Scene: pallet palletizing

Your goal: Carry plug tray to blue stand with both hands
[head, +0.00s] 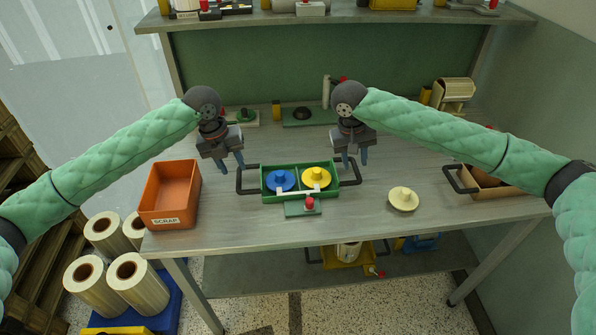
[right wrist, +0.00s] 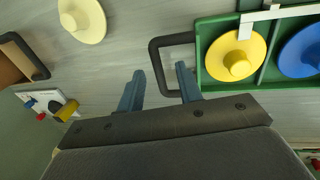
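The green plug tray (head: 300,166) stands on the grey table, with a blue plug (head: 281,180) and a yellow plug (head: 316,178) in it. It has a black loop handle at the left (head: 242,181) and right (head: 353,174). My left gripper (head: 231,169) is open and empty near the left handle. My right gripper (head: 354,161) is open near the right handle. In the right wrist view, the outer bar of the right handle (right wrist: 154,62) shows between its fingertips (right wrist: 160,68); contact cannot be told. A blue base (head: 170,310) under rolls on the floor may be the blue stand.
An orange scrap bin (head: 169,195) stands at the table's left. A cream plug (head: 403,199) lies right of the tray, with a tan bin (head: 515,190) beyond. A red-knobbed fixture (head: 301,210) sits at the tray's front. White rolls (head: 137,285) stand on the blue base.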

